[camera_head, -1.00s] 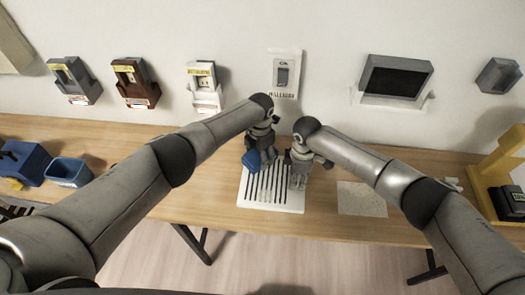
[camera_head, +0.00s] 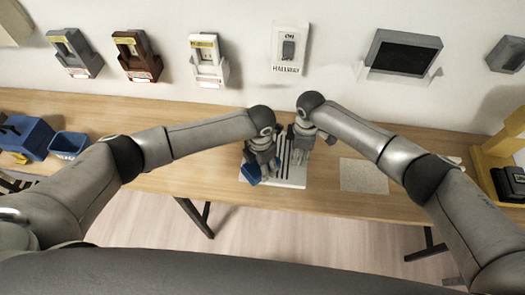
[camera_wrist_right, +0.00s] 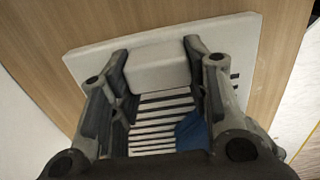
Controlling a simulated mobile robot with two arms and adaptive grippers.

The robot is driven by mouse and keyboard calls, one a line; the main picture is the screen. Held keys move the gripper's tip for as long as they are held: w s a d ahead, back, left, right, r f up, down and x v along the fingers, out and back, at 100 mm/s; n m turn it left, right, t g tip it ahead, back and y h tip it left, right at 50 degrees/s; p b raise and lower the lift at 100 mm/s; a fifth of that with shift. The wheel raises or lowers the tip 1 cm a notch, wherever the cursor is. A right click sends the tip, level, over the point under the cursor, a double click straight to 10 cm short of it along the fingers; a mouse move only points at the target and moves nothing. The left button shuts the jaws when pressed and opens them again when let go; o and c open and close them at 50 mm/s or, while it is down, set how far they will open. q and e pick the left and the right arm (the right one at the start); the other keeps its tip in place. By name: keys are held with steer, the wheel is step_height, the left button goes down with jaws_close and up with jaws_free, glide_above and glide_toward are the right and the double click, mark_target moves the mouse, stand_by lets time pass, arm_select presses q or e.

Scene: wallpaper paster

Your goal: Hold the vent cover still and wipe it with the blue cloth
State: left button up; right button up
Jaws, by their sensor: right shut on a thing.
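The white vent cover (camera_head: 293,181) with dark slots lies flat on the wooden table, partly hidden by both grippers. My right gripper (camera_head: 299,153) is over its right side. In the right wrist view, the fingers (camera_wrist_right: 156,62) are shut on a raised white block (camera_wrist_right: 162,72) on the vent cover (camera_wrist_right: 95,66). My left gripper (camera_head: 262,168) is shut on the blue cloth (camera_head: 250,174) at the cover's front left part. The cloth also shows over the slots in the right wrist view (camera_wrist_right: 192,131). The left fingertips and their contact are partly hidden.
A pale speckled sheet (camera_head: 363,175) lies right of the cover. A blue bin (camera_head: 69,145) stands at the left; a yellow stand (camera_head: 497,160) is at the right. Switch boxes line the wall behind. The table's front edge (camera_head: 330,212) is close to the cover.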

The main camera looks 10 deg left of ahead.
arm_select(q)
steer(key=shift+s, duration=0.9)
arm_select(e)
steer(key=shift+d, duration=0.1)
arm_select(q)
step_height(320, 180, up, 8)
steer(key=shift+w+r, duration=0.1)
steer(key=shift+r, duration=0.1)
steer(key=o, duration=1)
steer(key=shift+c, duration=0.2)
steer(key=c, duration=0.5)
steer(key=shift+w, duration=0.1)
arm_select(e)
steer(key=o, duration=1.4)
steer(key=shift+r, duration=0.1)
step_height(320, 180, up, 12)
